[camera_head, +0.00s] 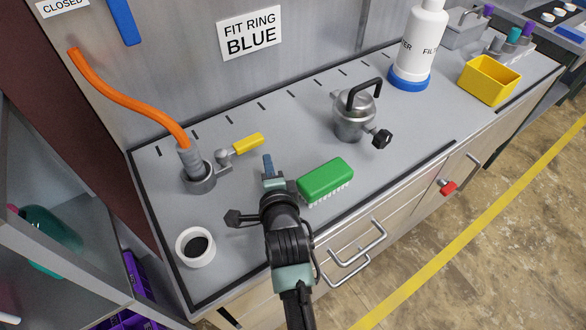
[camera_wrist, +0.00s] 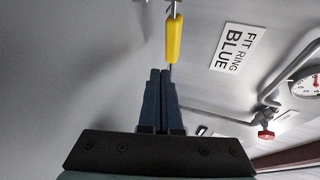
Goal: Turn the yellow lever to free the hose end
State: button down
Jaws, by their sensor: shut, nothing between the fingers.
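The yellow lever (camera_head: 248,143) sits on a grey pivot beside the hose socket (camera_head: 200,182), its handle pointing right and slightly away. The orange hose (camera_head: 130,105) runs down from the wall, and its grey hose end (camera_head: 189,158) stands upright in the socket. My gripper (camera_head: 268,160) is shut and empty, just in front of the lever handle's right end, with a small gap seeming to show. In the wrist view the shut fingers (camera_wrist: 161,78) point toward the yellow lever (camera_wrist: 174,40), which lies ahead and slightly right of the tips. Contact cannot be told.
A green brush (camera_head: 326,178) lies close right of my gripper. A metal pot (camera_head: 354,118) stands behind it. A white cup (camera_head: 195,247) is at the counter's front left. A white filter bottle (camera_head: 418,45) and yellow bin (camera_head: 489,80) are at the far right.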

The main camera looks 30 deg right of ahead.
jog(key=s+r, duration=0.1)
jog(key=s, duration=0.2)
jog(key=s+r, duration=0.1)
jog(key=s, duration=0.2)
jog(key=s+r, duration=0.1)
jog(key=s, duration=0.2)
jog(key=shift+s+d, duration=0.15)
jog(key=shift+s, duration=0.15)
jog(key=shift+r, duration=0.15)
